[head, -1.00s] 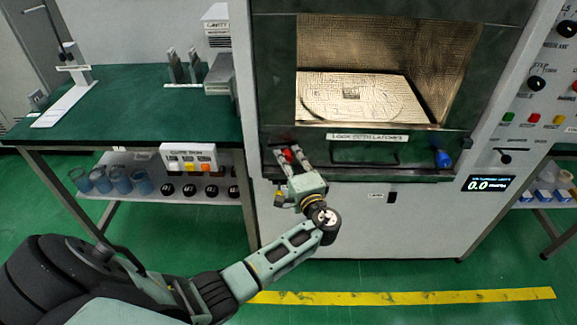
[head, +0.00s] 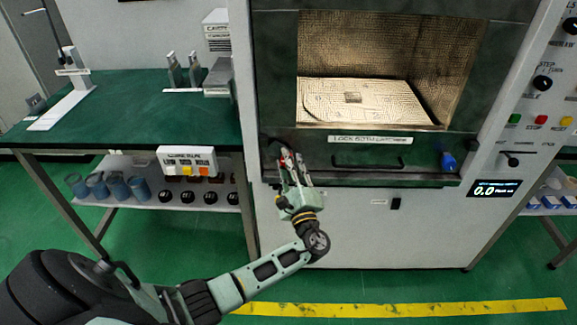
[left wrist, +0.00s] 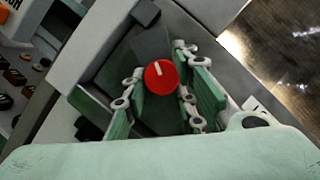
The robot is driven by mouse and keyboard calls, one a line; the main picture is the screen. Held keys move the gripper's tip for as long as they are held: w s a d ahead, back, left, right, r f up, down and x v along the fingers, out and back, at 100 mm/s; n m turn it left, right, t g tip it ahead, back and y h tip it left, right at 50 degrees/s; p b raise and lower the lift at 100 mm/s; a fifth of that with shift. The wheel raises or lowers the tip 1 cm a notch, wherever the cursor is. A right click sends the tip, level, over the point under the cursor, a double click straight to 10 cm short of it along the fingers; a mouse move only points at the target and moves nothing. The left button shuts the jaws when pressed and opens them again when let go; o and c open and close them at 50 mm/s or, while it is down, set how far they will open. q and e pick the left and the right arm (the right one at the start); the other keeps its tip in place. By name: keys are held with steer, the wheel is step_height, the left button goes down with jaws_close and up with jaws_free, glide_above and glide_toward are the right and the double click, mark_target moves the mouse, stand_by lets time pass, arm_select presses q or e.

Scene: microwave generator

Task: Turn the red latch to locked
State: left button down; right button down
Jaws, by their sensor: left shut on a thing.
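The red latch (head: 284,158) sits at the left end of the dark panel below the microwave cavity. In the left wrist view it is a round red knob (left wrist: 161,77) with a short white mark near its upper edge. My left gripper (head: 285,165) is shut on the red latch, with one green-padded finger on each side of it in the left wrist view (left wrist: 161,90). In the head view the fingers partly hide the latch. My right gripper is not in view.
A blue latch (head: 447,161) sits at the panel's right end, and a dark handle (head: 368,162) lies between the latches under a label (head: 370,138). A green-topped bench (head: 120,115) stands at left. Floor in front is clear.

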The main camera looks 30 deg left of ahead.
arm_select(q)
steer(key=shift+s+f+m, duration=0.2)
steer(key=shift+f+m, duration=0.2)
steer(key=shift+f, duration=0.05)
steer(key=c, duration=1.6)
jaws_free()
steer(key=shift+o, duration=0.3)
steer(key=shift+a+r, duration=0.1)
steer(key=shift+r, duration=0.05)
steer(key=v, duration=1.2)
